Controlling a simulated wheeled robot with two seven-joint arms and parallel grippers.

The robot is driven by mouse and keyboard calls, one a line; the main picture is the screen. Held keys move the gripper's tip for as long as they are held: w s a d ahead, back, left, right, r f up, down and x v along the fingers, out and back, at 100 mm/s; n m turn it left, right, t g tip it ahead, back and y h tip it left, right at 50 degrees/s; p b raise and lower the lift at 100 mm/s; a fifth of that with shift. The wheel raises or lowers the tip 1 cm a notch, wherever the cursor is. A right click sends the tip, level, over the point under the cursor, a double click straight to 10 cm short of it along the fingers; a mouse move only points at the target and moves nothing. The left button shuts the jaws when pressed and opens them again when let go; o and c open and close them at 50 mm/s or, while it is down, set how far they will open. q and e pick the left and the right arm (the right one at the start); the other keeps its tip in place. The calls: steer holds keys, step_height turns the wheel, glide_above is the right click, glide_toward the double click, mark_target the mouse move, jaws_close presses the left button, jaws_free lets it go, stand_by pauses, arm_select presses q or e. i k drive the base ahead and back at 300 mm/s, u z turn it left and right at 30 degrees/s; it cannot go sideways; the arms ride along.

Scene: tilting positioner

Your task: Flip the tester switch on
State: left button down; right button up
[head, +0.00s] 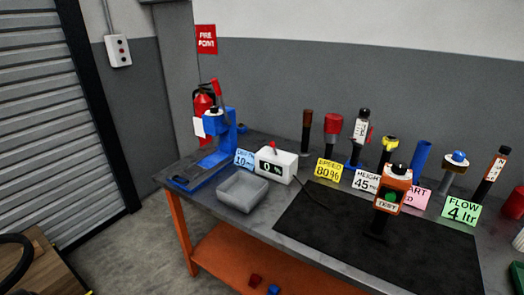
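An orange box (392,190) labelled "TEST" stands on a dark post on the black mat (330,225), right of the middle. A dark green round spot shows on its front, and a black knob (398,169) with a pale collar sits on top. A white box (276,165) with a "0 %" display stands further left on the table, with a small red lever or knob (273,145) on top. I cannot tell from this distance which of these is the tester switch or its position. Neither of my grippers is in view.
A grey open bin (242,190) stands before the white box. A blue press (215,140) with a red handle is at the table's left end. Several tools and label cards line the back, including a yellow "SPEED 80%" card (328,171). The mat's front left is clear.

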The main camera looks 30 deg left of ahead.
mark_target(272, 143)
steer(key=k, duration=0.5)
steer(key=u, duration=1.8)
steer(key=i, duration=1.35)
steer(key=z, duration=2.65)
